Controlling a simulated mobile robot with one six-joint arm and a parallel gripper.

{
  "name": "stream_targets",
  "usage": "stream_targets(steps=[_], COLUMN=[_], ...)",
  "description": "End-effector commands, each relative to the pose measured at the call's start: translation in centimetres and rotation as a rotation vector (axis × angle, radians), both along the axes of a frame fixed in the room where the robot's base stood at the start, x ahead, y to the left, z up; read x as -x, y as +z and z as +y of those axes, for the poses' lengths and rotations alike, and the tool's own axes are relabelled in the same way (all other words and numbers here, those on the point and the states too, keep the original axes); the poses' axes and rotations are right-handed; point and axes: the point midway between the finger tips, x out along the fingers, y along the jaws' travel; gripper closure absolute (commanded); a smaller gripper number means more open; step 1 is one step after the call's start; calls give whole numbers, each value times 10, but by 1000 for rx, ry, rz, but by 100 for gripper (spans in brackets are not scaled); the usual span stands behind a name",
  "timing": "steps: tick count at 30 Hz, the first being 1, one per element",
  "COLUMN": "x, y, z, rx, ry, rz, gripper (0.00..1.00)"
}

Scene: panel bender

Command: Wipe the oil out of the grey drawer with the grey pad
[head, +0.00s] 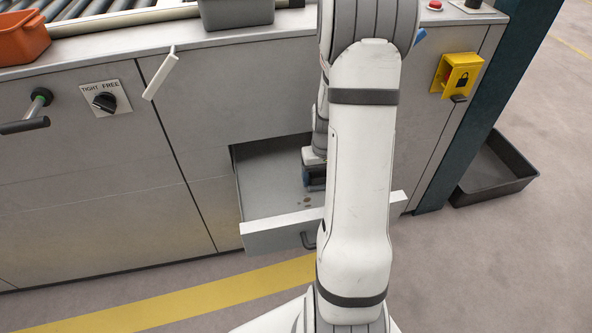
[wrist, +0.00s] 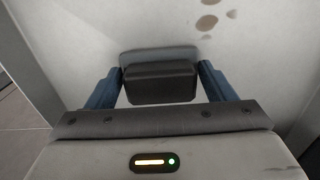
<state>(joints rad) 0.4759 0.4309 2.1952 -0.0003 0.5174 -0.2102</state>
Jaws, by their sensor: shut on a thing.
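The grey drawer (head: 262,190) is pulled open from the machine front in the head view. Small brown oil spots (head: 304,203) lie on its floor; in the wrist view brown oil spots (wrist: 207,22) show at the top, beyond the pad. My gripper (wrist: 160,82) is shut on the dark grip of the grey pad (wrist: 160,85), with a blue finger on each side. The pad's lighter grey base (wrist: 158,55) is low over the drawer floor; I cannot tell whether it touches. In the head view my arm hides part of the drawer and the pad.
A yellow lock box (head: 457,75) is on the machine front at right. A dark tray (head: 495,170) lies on the floor at right. A rotary switch (head: 105,100) and a black handle (head: 25,125) are at left. An orange bin (head: 22,40) and a grey bin (head: 236,12) stand on top.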

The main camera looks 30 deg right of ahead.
Motion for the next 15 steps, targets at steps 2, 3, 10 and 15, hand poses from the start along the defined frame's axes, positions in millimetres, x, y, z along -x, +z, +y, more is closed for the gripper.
stream_targets(steps=[2, 3, 10, 15], x=[-1, -1, -3, -4], y=[27, 28, 48, 64], z=[2, 3, 7, 8], rx=[3, 1, 2, 0], ry=[5, 7, 16, 20], rz=[-6, -2, -3, -2], gripper=[45, 45, 45, 45])
